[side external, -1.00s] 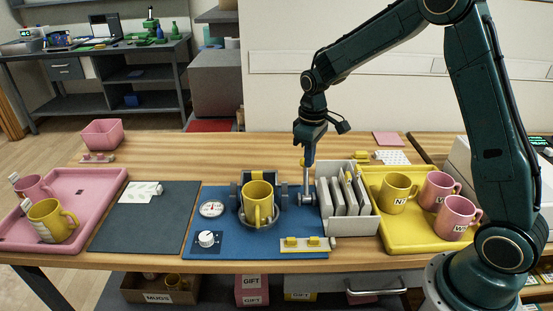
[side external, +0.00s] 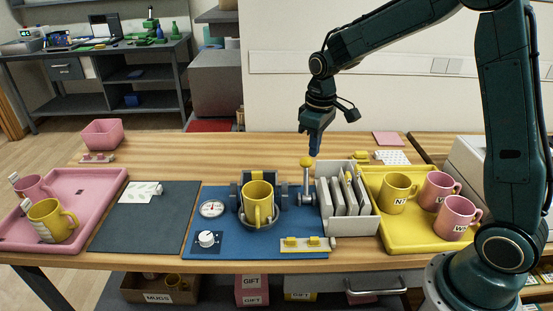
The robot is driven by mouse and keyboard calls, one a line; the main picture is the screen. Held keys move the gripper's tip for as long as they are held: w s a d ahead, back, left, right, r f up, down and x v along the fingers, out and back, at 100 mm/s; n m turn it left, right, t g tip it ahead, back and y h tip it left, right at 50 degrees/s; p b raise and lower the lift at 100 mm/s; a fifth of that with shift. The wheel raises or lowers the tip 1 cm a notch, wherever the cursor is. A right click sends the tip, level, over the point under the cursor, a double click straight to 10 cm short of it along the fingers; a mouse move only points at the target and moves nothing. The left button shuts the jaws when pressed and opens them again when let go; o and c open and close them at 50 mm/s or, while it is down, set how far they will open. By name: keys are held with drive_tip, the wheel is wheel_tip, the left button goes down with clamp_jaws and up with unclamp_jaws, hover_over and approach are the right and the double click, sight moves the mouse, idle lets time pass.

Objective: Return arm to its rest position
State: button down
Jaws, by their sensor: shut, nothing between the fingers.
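My gripper (side external: 314,150) is shut and empty. It hangs pointing down just above the yellow knob (side external: 306,161) of the press lever, apart from it or nearly so. The lever (side external: 307,184) stands upright at the right side of the mug press (side external: 284,189). A yellow mug (side external: 258,202) sits upright in the press, its handle toward the camera. The press stands on a blue mat (side external: 205,262) with a gauge (side external: 212,209) and a white dial (side external: 207,239).
A white rack (side external: 362,228) of upright panels stands right of the lever. A yellow tray (side external: 405,243) holds one yellow and two pink mugs. A pink tray (side external: 98,180) with two mugs lies at the left. The air above the table's middle and left is clear.

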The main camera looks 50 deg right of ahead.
drive_tip(key=s+a+r+m+t, duration=0.1)
drive_tip(key=s+a+r+t, duration=0.15)
drive_tip(key=s+r, duration=0.85)
drive_tip(key=s+a+r+m+t, duration=0.1)
drive_tip(key=s+a+t, duration=0.1)
drive_tip(key=s, duration=1.1)
drive_tip(key=shift+s+a+r+m, duration=0.15)
drive_tip(key=shift+s+a+m, duration=0.1)
drive_tip(key=shift+m, duration=0.15)
drive_tip(key=shift+w+t, duration=0.1)
drive_tip(key=shift+t, duration=0.15)
